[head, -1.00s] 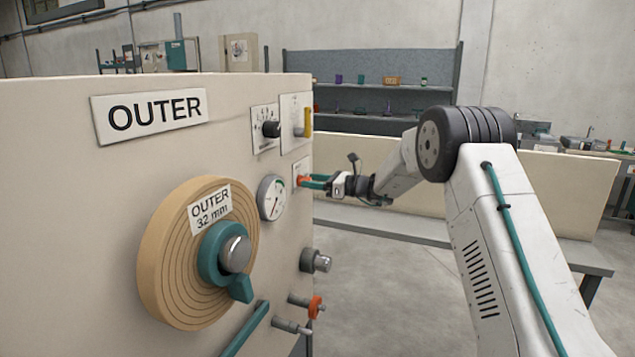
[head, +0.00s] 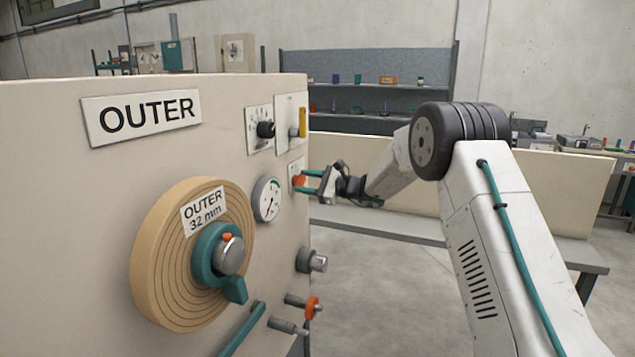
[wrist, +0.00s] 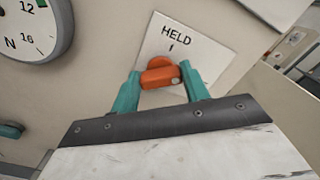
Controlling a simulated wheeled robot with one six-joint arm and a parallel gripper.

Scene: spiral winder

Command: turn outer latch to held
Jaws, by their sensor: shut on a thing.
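The outer latch is an orange knob (wrist: 160,76) on a white plate (wrist: 182,50) marked HELD, with a short tick under the word. In the wrist view it lies crosswise between the two teal fingers of my gripper (wrist: 161,73), which are shut on its ends. In the head view the knob (head: 298,180) is small, near the panel's right edge, with my gripper (head: 303,182) on it. The OUTER reel (head: 165,250) is at left, with a teal hub. An orange pin (head: 227,238) shows on the hub's metal end.
The panel also carries a round gauge (head: 267,199), a black selector knob (head: 265,130), a yellow handle (head: 302,122) and a grey knob (head: 312,261). An orange-ringed fitting (head: 312,307) sticks out lower down. A bench (head: 390,226) stands behind my arm.

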